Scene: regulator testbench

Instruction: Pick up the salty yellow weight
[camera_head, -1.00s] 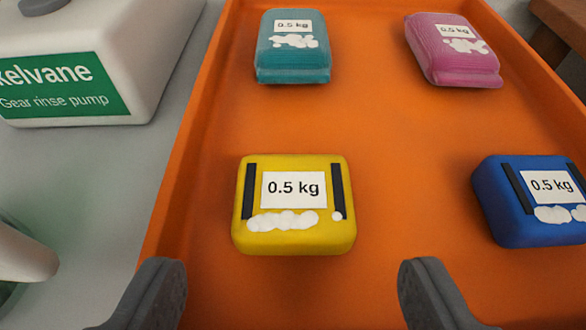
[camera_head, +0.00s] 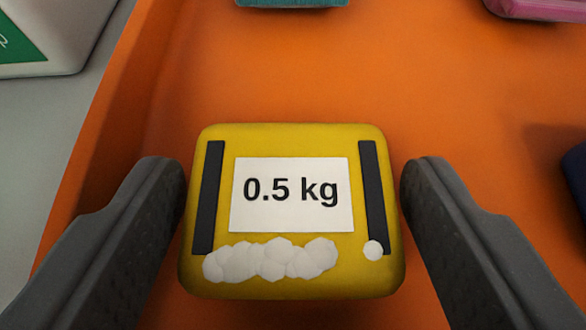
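The yellow weight (camera_head: 293,143) lies in the orange tray (camera_head: 300,60), with a white "0.5 kg" label and a black bar at each side. White lumps, like salt, run along its near edge, with one single lump at the right. My gripper (camera_head: 293,190) is open, with one dark finger on the left and one on the right of the yellow weight.
A dark blue weight (camera_head: 574,175) is cut off at the right edge, beyond my right finger. A teal weight (camera_head: 292,3) and a pink weight (camera_head: 535,8) lie at the far side. The tray's left wall (camera_head: 100,130) runs close to my left finger. A white container (camera_head: 85,35) stands outside.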

